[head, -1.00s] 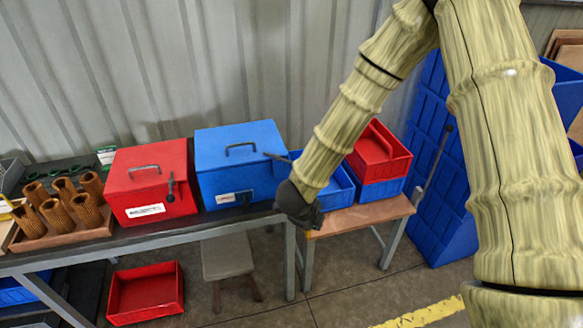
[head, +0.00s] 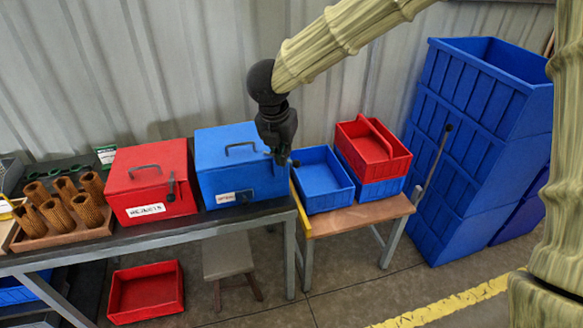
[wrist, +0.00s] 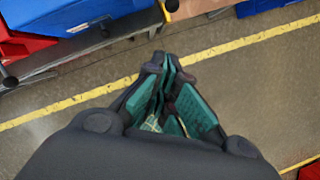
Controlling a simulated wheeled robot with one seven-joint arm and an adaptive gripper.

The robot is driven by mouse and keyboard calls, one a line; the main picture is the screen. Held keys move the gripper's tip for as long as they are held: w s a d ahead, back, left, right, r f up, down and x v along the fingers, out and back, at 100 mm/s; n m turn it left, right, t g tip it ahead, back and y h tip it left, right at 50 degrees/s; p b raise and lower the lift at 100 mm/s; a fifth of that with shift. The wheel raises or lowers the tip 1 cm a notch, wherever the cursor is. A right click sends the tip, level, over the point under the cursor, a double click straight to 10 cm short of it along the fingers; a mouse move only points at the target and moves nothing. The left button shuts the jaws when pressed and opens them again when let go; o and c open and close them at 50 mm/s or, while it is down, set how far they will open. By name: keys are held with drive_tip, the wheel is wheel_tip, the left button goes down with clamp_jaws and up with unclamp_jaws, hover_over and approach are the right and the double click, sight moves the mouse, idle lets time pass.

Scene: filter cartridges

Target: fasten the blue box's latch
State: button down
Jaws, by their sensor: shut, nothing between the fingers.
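The blue box (head: 232,178) stands shut on the dark workbench, with a handle on its lid and a label on its front. A dark latch part (head: 243,197) shows on its front, beside the label. A dark knob (head: 296,162) sticks out past the box's right side, beside my gripper; my gripper hides what it joins to. My gripper (head: 281,155) points down at the box's upper right edge, shut and empty; I cannot tell whether it touches. In the wrist view its closed fingertips (wrist: 164,62) are above the floor, with blue surfaces at the upper left.
A red box (head: 150,190) with its own dark latch stands to the left, beside a tray of brown cartridges (head: 62,210). An open blue bin (head: 323,180) and a red tote (head: 372,148) sit on the wooden table to the right. Tall blue crates (head: 470,140) stand further right.

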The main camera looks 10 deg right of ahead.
drive_tip(key=shift+f, duration=0.1)
drive_tip(key=w+d+f+p, duration=0.3)
drive_tip(key=w+f+p, duration=0.2)
drive_tip(key=f, duration=0.5)
drive_tip(key=shift+w+d+f, duration=0.15)
drive_tip(key=shift+w+d, duration=0.2)
drive_tip(key=shift+w, duration=0.05)
